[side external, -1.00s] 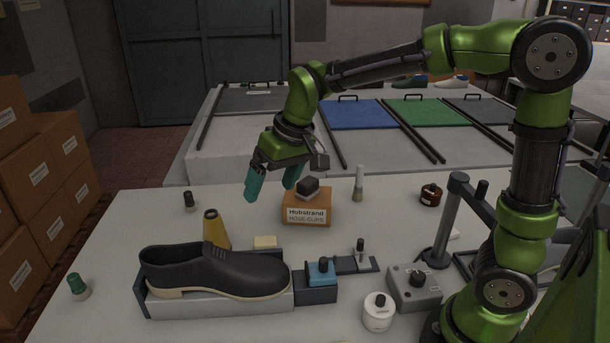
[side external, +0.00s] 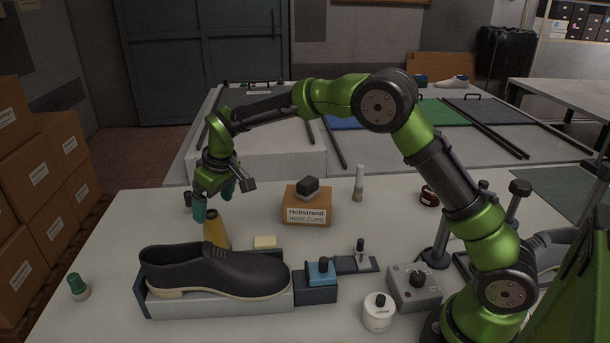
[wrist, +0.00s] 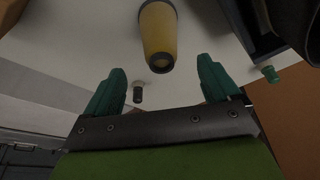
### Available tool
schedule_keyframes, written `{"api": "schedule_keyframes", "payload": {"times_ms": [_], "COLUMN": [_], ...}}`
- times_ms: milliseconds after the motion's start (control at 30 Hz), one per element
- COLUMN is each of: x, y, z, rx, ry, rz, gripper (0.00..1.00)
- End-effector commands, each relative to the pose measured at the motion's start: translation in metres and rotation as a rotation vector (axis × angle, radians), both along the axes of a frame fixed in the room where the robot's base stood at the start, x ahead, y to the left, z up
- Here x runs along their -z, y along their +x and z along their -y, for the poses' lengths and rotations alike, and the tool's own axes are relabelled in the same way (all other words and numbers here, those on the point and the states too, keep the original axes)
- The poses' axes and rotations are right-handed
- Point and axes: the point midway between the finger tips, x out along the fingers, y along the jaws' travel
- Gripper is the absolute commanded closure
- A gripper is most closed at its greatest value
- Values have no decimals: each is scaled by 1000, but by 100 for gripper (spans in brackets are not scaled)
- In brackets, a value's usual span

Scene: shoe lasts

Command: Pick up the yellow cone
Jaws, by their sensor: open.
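The yellow cone (side external: 215,232) stands upright on the table behind the black shoe (side external: 215,270), which hides its lower part. Its narrow top is dark. In the wrist view the cone (wrist: 158,32) is at the top centre, ahead of the fingertips and roughly between their lines. My gripper (side external: 213,198) is open, with teal fingers pointing down, just above and behind the cone's top in the side view. In the wrist view the fingers of my gripper (wrist: 162,82) are spread with nothing held between them.
The shoe sits on a grey holder (side external: 220,304).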

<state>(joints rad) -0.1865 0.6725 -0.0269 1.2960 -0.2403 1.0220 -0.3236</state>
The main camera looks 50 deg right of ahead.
Motion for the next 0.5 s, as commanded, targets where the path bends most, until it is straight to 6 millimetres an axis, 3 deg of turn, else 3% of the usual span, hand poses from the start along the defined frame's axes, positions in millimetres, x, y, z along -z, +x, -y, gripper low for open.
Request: {"api": "schedule_keyframes", "payload": {"times_ms": [100,367,500], "x": [21,40,61], "y": [6,10,12], "z": [-1,-3,-4], "rx": [2,1,2], "ry": [1,1,1], "rz": [-2,-1,-3], "gripper": [11,11,11]}}
